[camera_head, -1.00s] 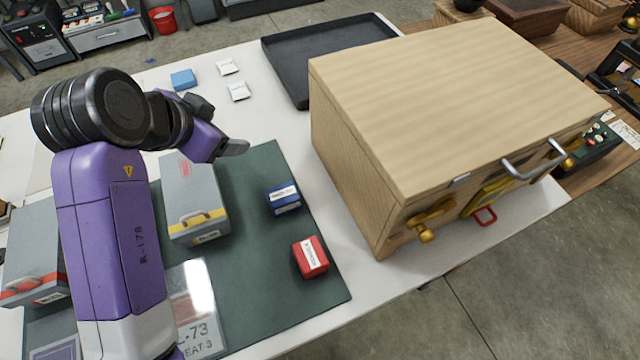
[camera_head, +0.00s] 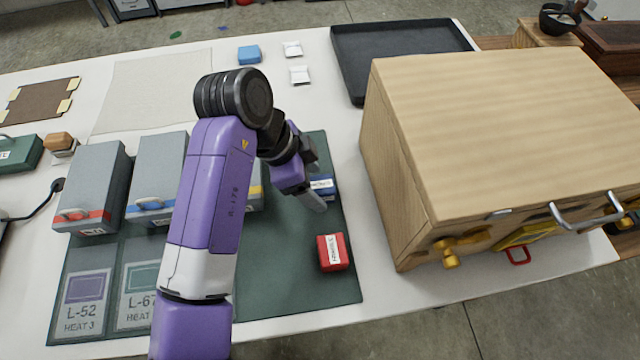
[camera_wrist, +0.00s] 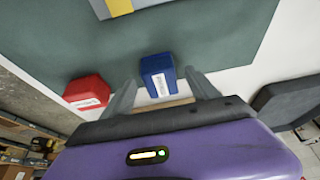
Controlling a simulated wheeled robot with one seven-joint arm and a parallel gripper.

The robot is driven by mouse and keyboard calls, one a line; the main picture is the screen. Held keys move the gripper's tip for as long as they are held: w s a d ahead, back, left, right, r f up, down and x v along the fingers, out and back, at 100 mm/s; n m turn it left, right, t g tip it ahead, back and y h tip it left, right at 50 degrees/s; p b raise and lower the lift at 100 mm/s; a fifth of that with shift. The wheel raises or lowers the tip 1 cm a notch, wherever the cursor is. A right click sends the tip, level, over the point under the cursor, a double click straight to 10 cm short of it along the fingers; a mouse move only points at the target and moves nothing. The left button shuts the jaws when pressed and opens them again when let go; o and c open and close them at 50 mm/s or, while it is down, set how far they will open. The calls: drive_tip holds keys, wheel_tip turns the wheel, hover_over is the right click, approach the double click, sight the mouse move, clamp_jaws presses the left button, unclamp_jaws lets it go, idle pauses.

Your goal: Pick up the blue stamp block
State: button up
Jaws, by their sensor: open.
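The blue stamp block (camera_head: 323,186) sits on the dark green mat (camera_head: 310,290), partly hidden behind my gripper in the head view. In the wrist view the blue block (camera_wrist: 158,70), with a white label on its near face, shows just beyond and between the fingertips. My gripper (camera_wrist: 163,82) is open and empty, with one finger on each side of the block's line. In the head view my gripper (camera_head: 316,200) hangs close by the block. I cannot tell whether the fingers touch it.
A red stamp block (camera_head: 332,252) stands near the mat's front right; it is left of the fingers in the wrist view (camera_wrist: 88,92). Grey boxes (camera_head: 95,185) stand left on the mat. A large wooden cabinet (camera_head: 500,130) stands right, a black tray (camera_head: 352,70) behind.

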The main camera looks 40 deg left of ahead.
sight(316, 185)
drive_tip(key=shift+x, duration=0.8)
drive_tip(key=shift+c, duration=0.4)
drive_tip(key=c, duration=1.4)
drive_tip(key=shift+r, duration=0.1)
wheel_tip(316, 185, up, 20)
drive_tip(key=shift+f+b, duration=0.1)
drive_tip(key=shift+b, duration=0.25)
